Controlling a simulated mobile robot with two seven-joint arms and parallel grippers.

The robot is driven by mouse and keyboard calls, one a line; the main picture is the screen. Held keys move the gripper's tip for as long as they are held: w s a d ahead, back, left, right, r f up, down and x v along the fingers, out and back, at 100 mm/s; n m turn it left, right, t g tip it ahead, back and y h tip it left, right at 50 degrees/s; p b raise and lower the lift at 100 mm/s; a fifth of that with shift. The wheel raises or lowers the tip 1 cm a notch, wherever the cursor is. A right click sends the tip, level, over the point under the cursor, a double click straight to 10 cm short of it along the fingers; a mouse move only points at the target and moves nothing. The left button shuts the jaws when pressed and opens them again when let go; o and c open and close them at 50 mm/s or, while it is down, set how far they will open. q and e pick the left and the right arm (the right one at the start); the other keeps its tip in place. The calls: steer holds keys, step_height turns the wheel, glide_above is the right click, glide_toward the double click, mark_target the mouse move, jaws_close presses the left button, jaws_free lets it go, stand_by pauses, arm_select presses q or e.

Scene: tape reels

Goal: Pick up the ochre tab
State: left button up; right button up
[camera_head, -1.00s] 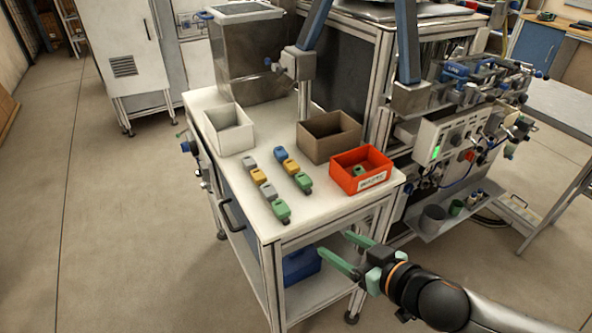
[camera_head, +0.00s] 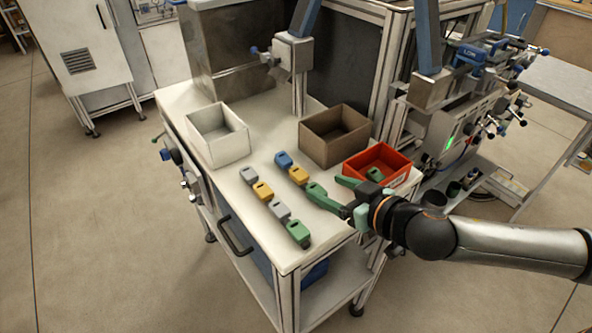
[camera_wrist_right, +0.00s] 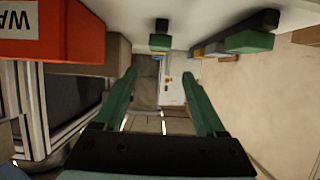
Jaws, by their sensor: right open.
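Two ochre tabs lie on the white bench top in the head view. One ochre tab (camera_head: 263,191) is in the left row, between two grey tabs (camera_head: 249,176). The other ochre tab (camera_head: 299,175) is in the right row, between a blue tab (camera_head: 283,160) and a green tab (camera_head: 314,190). My right gripper (camera_head: 330,189) is open and empty, its green fingers beside that green tab and near the right-hand ochre tab. Whether they touch anything is unclear. In the right wrist view the open fingers (camera_wrist_right: 160,85) frame a gap, with a green tab (camera_wrist_right: 160,42) beyond. My left gripper is not visible.
A red bin (camera_head: 403,178) holding a green tab stands right beside my right gripper. A brown bin (camera_head: 322,150) and a white bin (camera_head: 212,150) stand farther back. Another green tab (camera_head: 298,232) ends the left row near the front edge.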

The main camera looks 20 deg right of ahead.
mark_target(299, 173)
steer(key=p+x, duration=0.1)
steer(key=x, duration=0.9)
steer(key=shift+w+d+f, duration=0.1)
jaws_close()
stand_by(0.5)
